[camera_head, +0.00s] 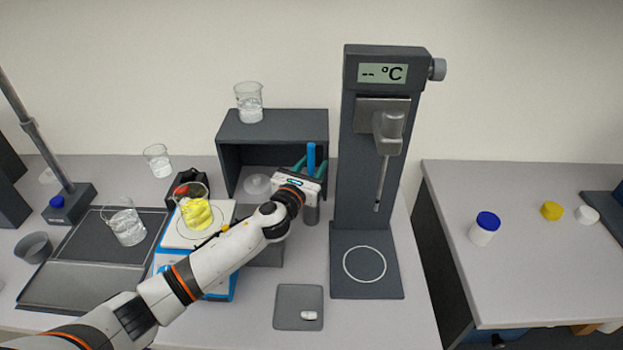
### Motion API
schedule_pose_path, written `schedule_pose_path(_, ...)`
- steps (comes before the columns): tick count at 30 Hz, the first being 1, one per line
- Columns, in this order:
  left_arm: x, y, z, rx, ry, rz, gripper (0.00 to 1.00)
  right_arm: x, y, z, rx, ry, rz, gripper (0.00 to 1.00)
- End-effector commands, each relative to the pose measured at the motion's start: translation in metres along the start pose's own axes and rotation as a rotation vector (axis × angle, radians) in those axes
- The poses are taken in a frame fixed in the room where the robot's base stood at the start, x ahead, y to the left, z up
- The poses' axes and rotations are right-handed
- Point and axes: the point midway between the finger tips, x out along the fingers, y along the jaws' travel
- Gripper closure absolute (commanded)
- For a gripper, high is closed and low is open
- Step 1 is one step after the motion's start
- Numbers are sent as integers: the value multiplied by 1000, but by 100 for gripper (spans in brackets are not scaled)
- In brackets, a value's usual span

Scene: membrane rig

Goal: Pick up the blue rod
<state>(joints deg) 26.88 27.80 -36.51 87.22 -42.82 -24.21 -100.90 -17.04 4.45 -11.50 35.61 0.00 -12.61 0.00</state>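The blue rod (311,157) stands upright in front of the dark shelf box, left of the thermometer stand. Its lower part is hidden behind my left gripper. A grey cylinder (312,214) shows just below the gripper, in line with the rod. My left gripper (311,165) reaches in from the lower left. Its green fingers are apart, one on each side of the rod, with small gaps showing, so it looks open around the rod. My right gripper is not in view.
The dark shelf box (272,128) carries a beaker (249,102). The tall thermometer stand (361,190) is close on the right. A beaker of yellow liquid (197,213) stands on the scale (168,235) at left. A grey mat (288,296) with a white piece lies in front.

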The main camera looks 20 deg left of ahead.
Motion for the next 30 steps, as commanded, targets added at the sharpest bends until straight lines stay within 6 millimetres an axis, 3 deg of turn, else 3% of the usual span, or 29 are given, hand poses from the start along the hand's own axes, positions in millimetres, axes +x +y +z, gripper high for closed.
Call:
schedule_pose_path(6,0,0,0,0,0,-1,62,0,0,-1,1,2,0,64)
schedule_pose_path(13,0,0,0,0,0,-1,100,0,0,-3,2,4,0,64)
schedule_pose_path(30,0,0,-9,1,3,0,100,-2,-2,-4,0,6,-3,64)
